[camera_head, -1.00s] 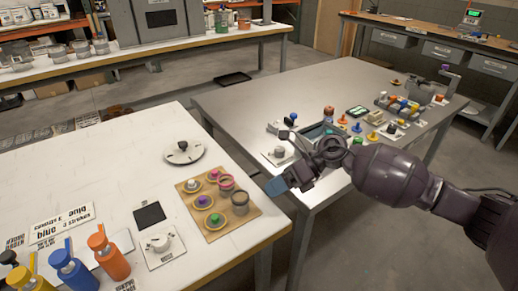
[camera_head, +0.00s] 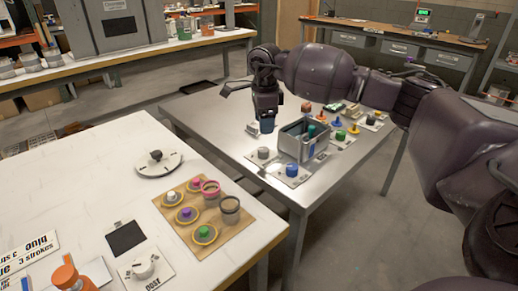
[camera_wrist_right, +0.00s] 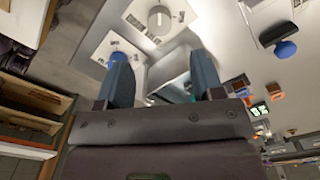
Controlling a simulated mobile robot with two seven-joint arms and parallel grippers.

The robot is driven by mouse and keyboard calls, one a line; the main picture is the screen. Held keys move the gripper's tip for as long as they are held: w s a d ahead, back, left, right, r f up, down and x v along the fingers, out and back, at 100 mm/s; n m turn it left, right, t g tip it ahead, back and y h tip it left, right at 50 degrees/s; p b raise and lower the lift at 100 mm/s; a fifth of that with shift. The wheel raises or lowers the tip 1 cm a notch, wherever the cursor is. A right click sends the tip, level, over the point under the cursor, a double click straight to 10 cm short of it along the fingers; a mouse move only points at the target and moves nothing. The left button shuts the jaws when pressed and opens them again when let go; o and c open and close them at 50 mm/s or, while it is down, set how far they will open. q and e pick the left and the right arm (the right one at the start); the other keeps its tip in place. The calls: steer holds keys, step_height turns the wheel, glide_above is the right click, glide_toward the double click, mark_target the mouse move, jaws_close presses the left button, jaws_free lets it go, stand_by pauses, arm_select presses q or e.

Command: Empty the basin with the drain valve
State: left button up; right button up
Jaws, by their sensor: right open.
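The grey open-topped basin (camera_head: 291,143) stands near the front edge of the metal table. A grey knob (camera_head: 264,153) sits on a white plate to its left, and a blue knob (camera_head: 291,169) on another plate in front. My right gripper (camera_head: 267,126) points down just left of the basin, above the grey knob. Its two blue fingers (camera_wrist_right: 163,80) are apart and empty. My left gripper is out of view.
Several small coloured pieces (camera_head: 338,123) stand right of the basin. The nearer white table (camera_head: 85,180) holds a brown board (camera_head: 222,232) of coloured cups, a dial plate (camera_head: 145,268) and a round plate (camera_head: 172,168). The metal table's left part is clear.

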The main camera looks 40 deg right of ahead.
mark_target(264, 149)
step_height(264, 149, down, 8)
steer(key=shift+r+b, duration=0.2)
steer(key=shift+b, duration=0.4)
steer(key=shift+f, duration=0.7)
steer(key=c, duration=0.9)
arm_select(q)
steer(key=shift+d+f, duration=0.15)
